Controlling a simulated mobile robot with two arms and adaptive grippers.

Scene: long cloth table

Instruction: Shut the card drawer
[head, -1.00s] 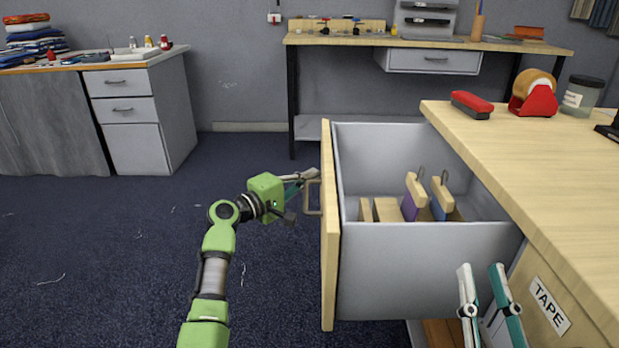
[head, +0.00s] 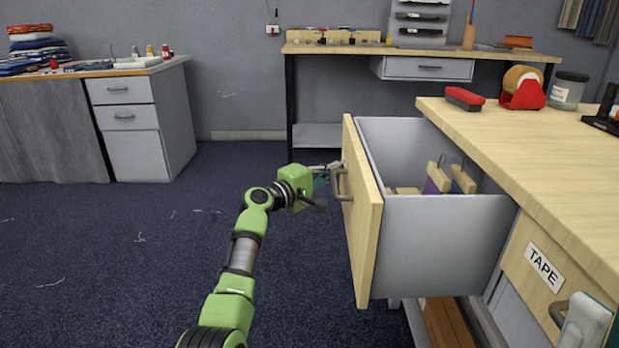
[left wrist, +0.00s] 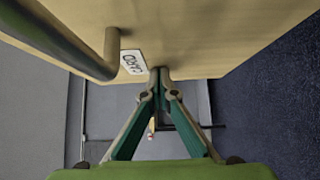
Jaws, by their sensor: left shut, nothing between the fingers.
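The card drawer (head: 440,250) stands open, pulled out leftward from the long wooden table, with its wooden front (head: 368,225) facing left. Its grey handle (head: 343,182) also shows in the left wrist view (left wrist: 65,45), beside the CARD label (left wrist: 131,62). My left gripper (head: 333,168) is shut and empty. Its fingertips meet at the drawer front, next to the label and handle, and appear to touch the wood. The handle is not between the fingers. My right gripper (head: 585,325) shows only partly at the lower right, near the TAPE drawer's handle; its jaws are unclear.
Wooden-topped dividers (head: 437,178) stand inside the drawer. The TAPE drawer (head: 540,275) is nearer me. A red stapler-like object (head: 464,98), a tape dispenser (head: 523,90) and a jar (head: 568,92) stand on the table (head: 540,150).

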